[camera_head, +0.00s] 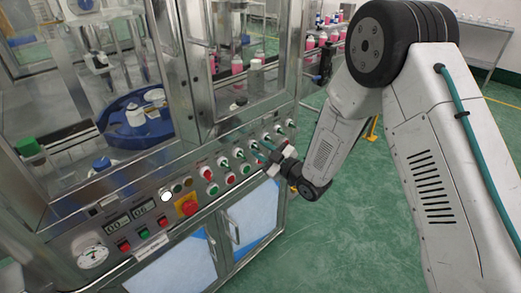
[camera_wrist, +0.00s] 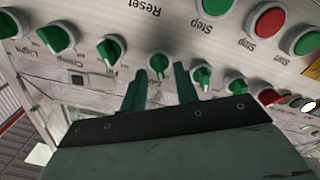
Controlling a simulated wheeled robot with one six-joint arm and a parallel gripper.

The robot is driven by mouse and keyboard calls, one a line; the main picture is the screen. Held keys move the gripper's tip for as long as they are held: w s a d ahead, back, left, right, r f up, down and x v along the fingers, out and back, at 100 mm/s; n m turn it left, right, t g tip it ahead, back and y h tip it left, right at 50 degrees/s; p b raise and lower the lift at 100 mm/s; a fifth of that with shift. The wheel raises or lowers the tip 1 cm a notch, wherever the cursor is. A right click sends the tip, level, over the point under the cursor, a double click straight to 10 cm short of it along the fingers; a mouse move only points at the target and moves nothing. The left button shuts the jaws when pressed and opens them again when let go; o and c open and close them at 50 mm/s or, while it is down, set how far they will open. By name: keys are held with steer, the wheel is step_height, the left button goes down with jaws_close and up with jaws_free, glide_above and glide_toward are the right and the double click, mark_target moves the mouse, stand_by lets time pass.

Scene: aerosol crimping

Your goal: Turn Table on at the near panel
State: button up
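The near panel (camera_head: 150,222) is a sloped steel strip with a row of knobs and buttons on the machine's front. My gripper (camera_head: 273,157) is at the panel's right part in the head view. In the wrist view, my gripper (camera_wrist: 160,70) is open, with its two teal fingers apart. A green selector knob (camera_wrist: 158,63) shows between the fingertips; whether they touch it I cannot tell. Another green knob (camera_wrist: 203,75) is just right of the right finger, and one (camera_wrist: 110,48) is left of the fingers. Labels appear upside down; I cannot make out "Table".
A red button (camera_wrist: 269,22) and green buttons (camera_wrist: 216,5) sit further along the panel. Glass doors rise behind the panel. Green floor (camera_head: 340,240) is clear at right.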

steer(key=shift+w+a, duration=0.3)
steer(key=shift+a, duration=0.1)
jaws_close()
steer(key=shift+m, duration=0.3)
steer(key=m, duration=1.1)
steer(key=shift+w+d+f, duration=0.1)
steer(key=shift+w+d, duration=0.05)
steer(key=shift+d, duration=0.05)
steer(key=shift+m, duration=0.4)
